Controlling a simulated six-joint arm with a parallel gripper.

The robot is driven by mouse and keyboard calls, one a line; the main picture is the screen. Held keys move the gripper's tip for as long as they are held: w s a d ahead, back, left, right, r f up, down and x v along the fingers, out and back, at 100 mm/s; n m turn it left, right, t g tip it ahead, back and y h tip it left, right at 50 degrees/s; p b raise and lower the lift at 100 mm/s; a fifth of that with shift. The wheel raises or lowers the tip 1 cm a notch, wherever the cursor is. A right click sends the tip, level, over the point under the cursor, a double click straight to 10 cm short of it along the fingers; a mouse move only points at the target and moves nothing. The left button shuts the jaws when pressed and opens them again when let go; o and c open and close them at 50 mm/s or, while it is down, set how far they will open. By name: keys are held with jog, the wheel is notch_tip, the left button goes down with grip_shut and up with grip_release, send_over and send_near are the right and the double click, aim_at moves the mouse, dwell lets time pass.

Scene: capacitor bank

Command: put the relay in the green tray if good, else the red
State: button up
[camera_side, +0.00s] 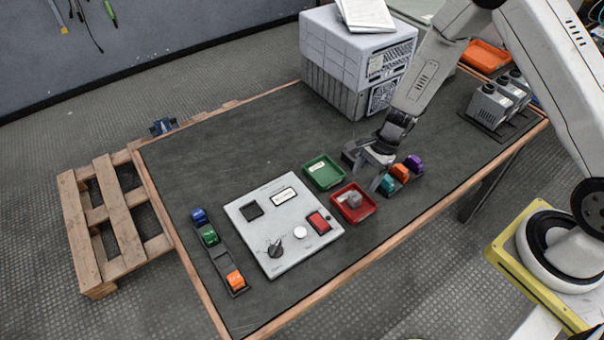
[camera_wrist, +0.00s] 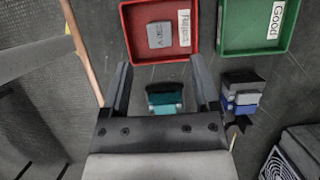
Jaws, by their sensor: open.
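A grey block marked "230V" (camera_wrist: 160,35), which could be the relay, lies in the red tray (camera_side: 344,213); it also shows in the side view (camera_side: 351,199). My gripper (camera_side: 377,177) is open, behind and right of the red tray. In the wrist view a teal part (camera_wrist: 165,97) shows between the open fingers (camera_wrist: 162,85); contact cannot be told.
Orange (camera_side: 399,173) and purple (camera_side: 414,162) parts stand near my gripper. A blue-and-grey part (camera_wrist: 241,97) is beside the right finger. A test panel (camera_side: 262,230) and a dark rail (camera_side: 220,258) with coloured parts lie left. A grey cabinet (camera_side: 345,70) stands behind.

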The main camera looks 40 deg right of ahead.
jog(key=shift+v, duration=2.45)
jog(key=s+r+n+t+h, duration=0.2)
jog(key=s+r+n+h, duration=0.2)
jog(key=s+r+n, duration=0.7)
jog(key=shift+a+r+n+t, duration=0.3)
jog(key=shift+r+n, duration=2)
jog(key=shift+n, duration=1.2)
jog(key=shift+w, duration=0.1)
